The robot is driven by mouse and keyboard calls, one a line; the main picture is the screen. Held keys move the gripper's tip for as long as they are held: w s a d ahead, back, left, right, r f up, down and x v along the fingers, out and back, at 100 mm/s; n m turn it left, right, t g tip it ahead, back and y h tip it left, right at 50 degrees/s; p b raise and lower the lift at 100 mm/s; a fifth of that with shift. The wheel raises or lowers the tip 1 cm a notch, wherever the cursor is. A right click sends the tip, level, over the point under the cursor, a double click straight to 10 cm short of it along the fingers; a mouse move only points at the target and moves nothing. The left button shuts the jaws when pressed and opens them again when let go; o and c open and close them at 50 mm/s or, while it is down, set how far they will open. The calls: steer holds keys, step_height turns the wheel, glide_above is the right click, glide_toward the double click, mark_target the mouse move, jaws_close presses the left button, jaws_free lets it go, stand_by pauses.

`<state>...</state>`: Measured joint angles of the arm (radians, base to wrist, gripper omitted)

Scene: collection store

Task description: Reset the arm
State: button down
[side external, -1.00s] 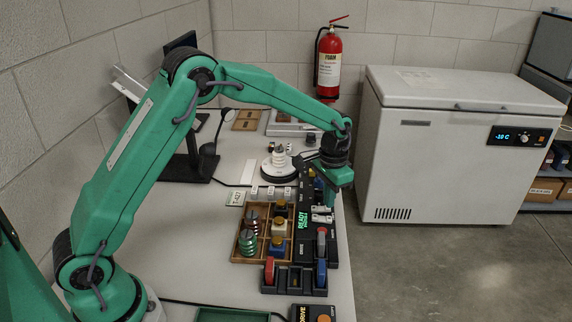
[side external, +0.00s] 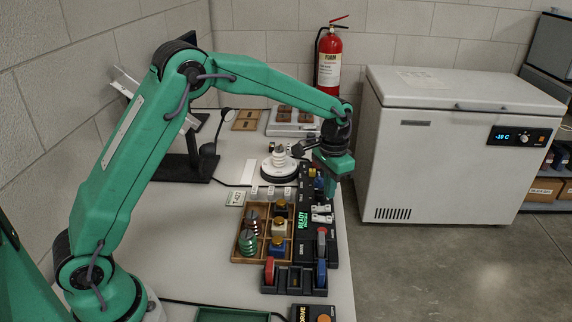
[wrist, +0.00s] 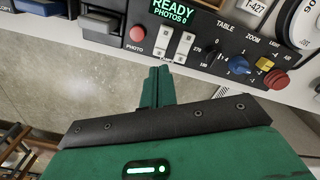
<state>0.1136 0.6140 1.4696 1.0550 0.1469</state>
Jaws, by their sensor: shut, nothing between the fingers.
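My gripper (side external: 330,188) points down over the far part of the black control panel (side external: 303,240), near the table's right edge. In the wrist view my green fingers (wrist: 158,75) are pressed together, with nothing between them. Their tips appear just short of two white switches (wrist: 172,44) on the panel. A red button (wrist: 137,33) and a green "READY PHOTOS 0" display (wrist: 175,11) are beside them. A blue knob (wrist: 238,65) and a red knob (wrist: 275,78) are to the right. Whether the fingertips touch the panel cannot be told.
A turntable (side external: 278,172) holding a ribbed white piece stands left of my gripper. A wooden tray (side external: 235,257) with coloured pieces lies nearer. A dark lamp or camera stand (side external: 193,150) is behind my arm. A chest freezer (side external: 450,150) stands across open floor to the right.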

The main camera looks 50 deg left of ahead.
steer(key=s+a+r+n+t, duration=0.1)
steer(key=s+a+r+t, duration=0.25)
steer(key=s+r, duration=1.05)
steer(key=s+a+n+t, duration=0.2)
steer(key=s, duration=1.4)
steer(key=shift+s+a, duration=0.15)
steer(key=shift+a, duration=0.1)
